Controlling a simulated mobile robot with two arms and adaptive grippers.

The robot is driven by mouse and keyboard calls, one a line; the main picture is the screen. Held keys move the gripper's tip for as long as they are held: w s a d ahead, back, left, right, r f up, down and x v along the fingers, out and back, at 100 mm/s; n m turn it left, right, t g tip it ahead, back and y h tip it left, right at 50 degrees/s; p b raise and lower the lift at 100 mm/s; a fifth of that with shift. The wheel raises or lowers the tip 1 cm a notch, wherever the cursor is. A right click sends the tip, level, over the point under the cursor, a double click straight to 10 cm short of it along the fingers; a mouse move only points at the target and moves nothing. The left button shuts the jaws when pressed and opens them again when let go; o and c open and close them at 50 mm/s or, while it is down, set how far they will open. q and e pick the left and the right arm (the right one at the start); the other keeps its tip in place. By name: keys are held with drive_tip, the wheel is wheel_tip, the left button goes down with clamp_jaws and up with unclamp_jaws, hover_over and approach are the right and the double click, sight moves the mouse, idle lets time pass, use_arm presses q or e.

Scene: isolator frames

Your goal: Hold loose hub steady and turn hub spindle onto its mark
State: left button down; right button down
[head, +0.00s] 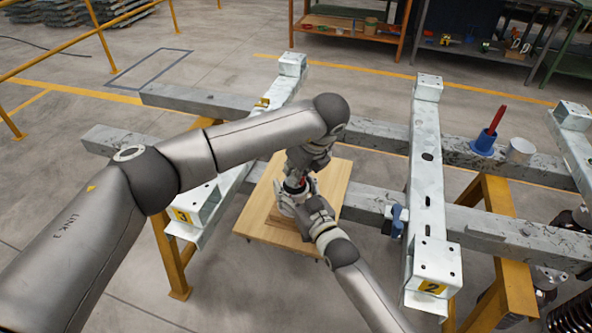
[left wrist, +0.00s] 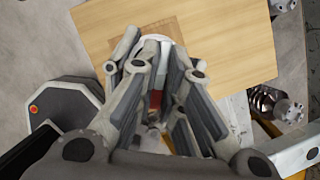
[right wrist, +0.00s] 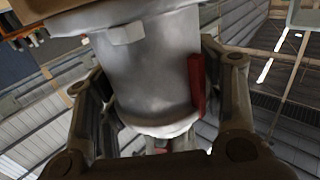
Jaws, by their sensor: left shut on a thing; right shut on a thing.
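The hub is a pale grey cylinder, large in the right wrist view (right wrist: 150,75), with a red upright strip (right wrist: 196,86) on its side. My right gripper (right wrist: 158,85) is shut around the hub, one finger on each side. In the head view the hub (head: 286,205) stands over the wooden board, mostly hidden by the grippers. My left gripper (head: 297,180) comes down from above and is shut on the hub spindle. In the left wrist view, a red and white part (left wrist: 155,97) shows between its fingers. The mark and the spindle's alignment cannot be made out.
The wooden board (head: 250,222) is a small tabletop between grey steel beams. A blue cup with a red handle (head: 484,142) and a pale cylinder (head: 520,150) sit on a beam at right.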

use_arm(q)
drive_tip(key=shift+m, duration=0.3)
drive_tip(key=m+h, duration=0.1)
drive_tip(key=m, duration=0.1)
drive_tip(key=m+t+h, duration=0.1)
drive_tip(key=m, duration=0.2)
drive_tip(key=shift+s+a+m, duration=0.1)
drive_tip(key=shift+a+m, duration=0.05)
drive_tip(key=shift+m, duration=0.15)
drive_tip(key=m+h, duration=0.2)
drive_tip(key=m, duration=0.3)
drive_tip(key=shift+m, duration=0.3)
use_arm(e)
drive_tip(key=shift+f, duration=0.1)
use_arm(q)
drive_tip(key=c, duration=1.6)
unclamp_jaws()
drive_tip(key=shift+a, duration=0.1)
drive_tip(key=shift+o, duration=0.2)
drive_tip(key=shift+r, duration=0.15)
drive_tip(key=v, duration=1.1)
drive_tip(key=shift+s+a+r, duration=0.25)
drive_tip(key=shift+a+r, duration=0.05)
drive_tip(key=shift+r, duration=0.05)
